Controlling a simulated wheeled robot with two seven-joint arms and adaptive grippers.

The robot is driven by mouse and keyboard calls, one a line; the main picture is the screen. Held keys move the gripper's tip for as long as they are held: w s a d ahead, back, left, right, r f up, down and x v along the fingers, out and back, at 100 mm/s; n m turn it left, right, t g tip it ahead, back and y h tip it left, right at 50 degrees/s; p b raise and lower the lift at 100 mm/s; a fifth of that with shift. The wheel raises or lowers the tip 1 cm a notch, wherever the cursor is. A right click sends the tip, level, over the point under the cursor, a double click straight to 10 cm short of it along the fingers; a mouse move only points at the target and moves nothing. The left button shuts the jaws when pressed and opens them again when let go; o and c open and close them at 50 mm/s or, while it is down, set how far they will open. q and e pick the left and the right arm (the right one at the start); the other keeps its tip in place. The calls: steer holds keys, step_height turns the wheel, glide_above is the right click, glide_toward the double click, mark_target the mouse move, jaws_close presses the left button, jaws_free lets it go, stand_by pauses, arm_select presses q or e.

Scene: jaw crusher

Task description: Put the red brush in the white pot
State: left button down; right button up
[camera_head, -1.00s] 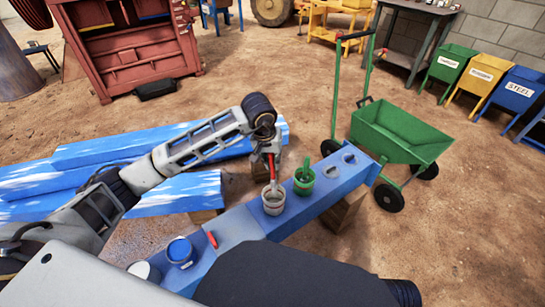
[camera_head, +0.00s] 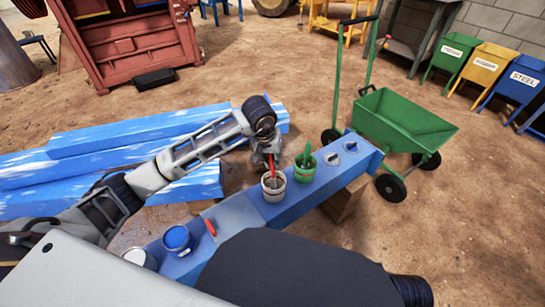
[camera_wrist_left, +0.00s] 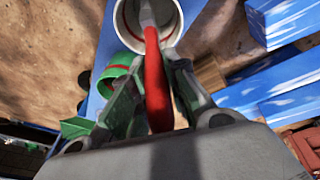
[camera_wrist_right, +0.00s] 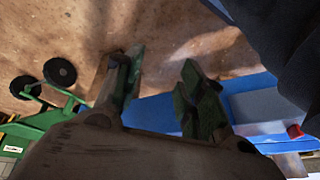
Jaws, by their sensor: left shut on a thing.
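The white pot (camera_head: 273,191) stands upright on the blue beam, with its rim and grey inside showing. My left gripper (camera_head: 268,155) is above it, shut on the red handle of the brush (camera_head: 272,170). In the left wrist view, the red brush (camera_wrist_left: 155,85) lies between the fingers (camera_wrist_left: 150,95). Its grey head points into the mouth of the white pot (camera_wrist_left: 168,12); how deep it reaches I cannot tell. My right gripper (camera_wrist_right: 160,80) is open and empty in the right wrist view; it is not discernible in the head view.
A green pot (camera_head: 304,173) with a green brush stands close beside the white pot. The blue beam (camera_head: 325,177) also bears a blue pot (camera_head: 177,240) and a small red object (camera_head: 211,227). A green cart (camera_head: 410,125) stands beyond. Blue planks (camera_head: 130,138) lie at left.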

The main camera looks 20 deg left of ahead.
arm_select(q)
steer(key=shift+f+b, duration=0.45)
steer(key=shift+f, duration=0.5)
arm_select(e)
steer(key=f, duration=0.1)
steer(key=a+f, duration=0.1)
steer(key=f, duration=0.1)
steer(key=shift+w+y, duration=0.2)
steer(key=shift+y, duration=0.1)
arm_select(q)
steer(key=c, duration=1.3)
jaws_free()
arm_select(e)
steer(key=shift+w+d+r, duration=0.15)
steer(key=shift+w+r, duration=0.1)
steer(key=shift+w, duration=0.05)
steer(key=shift+s, duration=0.1)
